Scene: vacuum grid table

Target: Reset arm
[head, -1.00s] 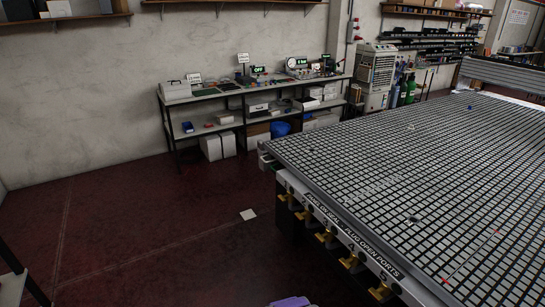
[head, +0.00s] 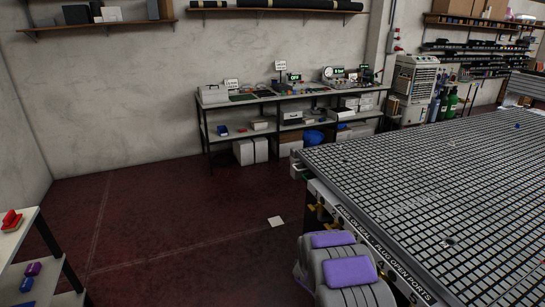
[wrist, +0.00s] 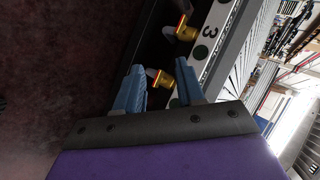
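My gripper (wrist: 159,66) shows in the wrist view with its two blue-grey fingers apart and nothing held between them. Brass valves (wrist: 163,79) on the side of the vacuum grid table show beyond the fingers; I cannot tell how close they are. In the head view my grey arm with purple pads is at the bottom centre, beside the near left corner of the vacuum grid table (head: 420,190). The gripper fingers cannot be made out in the head view.
A workbench (head: 265,97) with instruments and boxes stands along the back wall. A shelf (head: 18,240) with a red item and small blue and purple items is at the lower left. A white sheet (head: 276,222) lies on the dark red floor. The floor left of the table is mostly clear.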

